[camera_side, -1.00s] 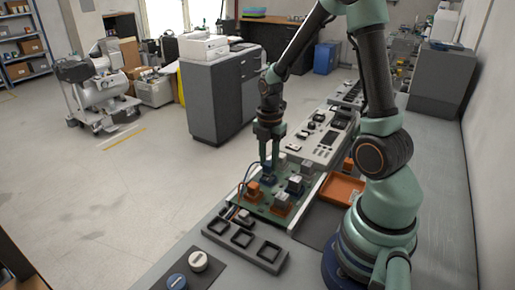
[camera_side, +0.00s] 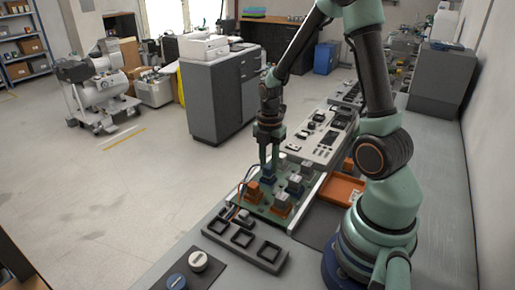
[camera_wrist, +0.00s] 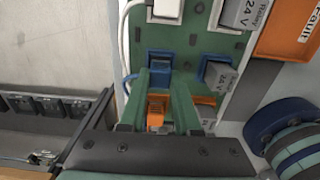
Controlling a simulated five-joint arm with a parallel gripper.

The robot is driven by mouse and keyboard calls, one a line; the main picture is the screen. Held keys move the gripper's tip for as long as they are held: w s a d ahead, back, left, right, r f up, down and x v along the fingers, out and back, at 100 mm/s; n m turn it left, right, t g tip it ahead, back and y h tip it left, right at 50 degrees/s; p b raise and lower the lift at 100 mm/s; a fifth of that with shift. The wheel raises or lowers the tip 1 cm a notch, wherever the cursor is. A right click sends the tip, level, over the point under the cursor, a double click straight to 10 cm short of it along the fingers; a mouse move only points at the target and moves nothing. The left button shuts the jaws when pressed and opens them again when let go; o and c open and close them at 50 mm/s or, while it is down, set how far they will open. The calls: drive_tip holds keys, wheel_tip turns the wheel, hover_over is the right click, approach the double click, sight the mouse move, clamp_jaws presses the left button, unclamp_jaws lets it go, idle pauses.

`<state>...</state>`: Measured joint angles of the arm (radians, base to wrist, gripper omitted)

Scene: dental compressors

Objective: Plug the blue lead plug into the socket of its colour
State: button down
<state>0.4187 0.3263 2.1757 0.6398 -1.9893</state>
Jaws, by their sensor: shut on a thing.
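My gripper (camera_side: 268,166) is shut on the blue lead plug (camera_side: 268,178), low over the far left part of the green board (camera_side: 262,212). In the wrist view the plug (camera_wrist: 160,63) shows between my fingertips (camera_wrist: 160,78), with its blue lead (camera_wrist: 129,82) running off to the left. I cannot tell whether the plug is seated in a socket; its underside is hidden. An orange block (camera_wrist: 157,109) shows between my fingers, and in the side view it stands in front of the plug (camera_side: 252,190). A blue socket with a grey relay (camera_wrist: 217,75) is to the right.
Several relays stand on the board, including one with an orange base (camera_side: 281,207). An orange tray (camera_side: 343,190) lies to the right. A dark holder with square openings (camera_side: 243,240) is in front. A control panel (camera_side: 322,137) is behind the board.

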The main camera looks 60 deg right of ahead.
drive_tip(key=shift+f, duration=0.4)
idle(0.4)
drive_tip(key=shift+c, duration=1.1)
unclamp_jaws()
drive_tip(key=shift+r, duration=0.1)
drive_tip(key=shift+r, duration=3.45)
drive_tip(key=s+a+r+m+t, duration=0.3)
drive_tip(key=a+r+m+t, duration=0.2)
drive_tip(key=a+r+m, duration=0.8)
drive_tip(key=a+m, duration=0.1)
drive_tip(key=m, duration=0.4)
drive_tip(key=shift+t, duration=0.3)
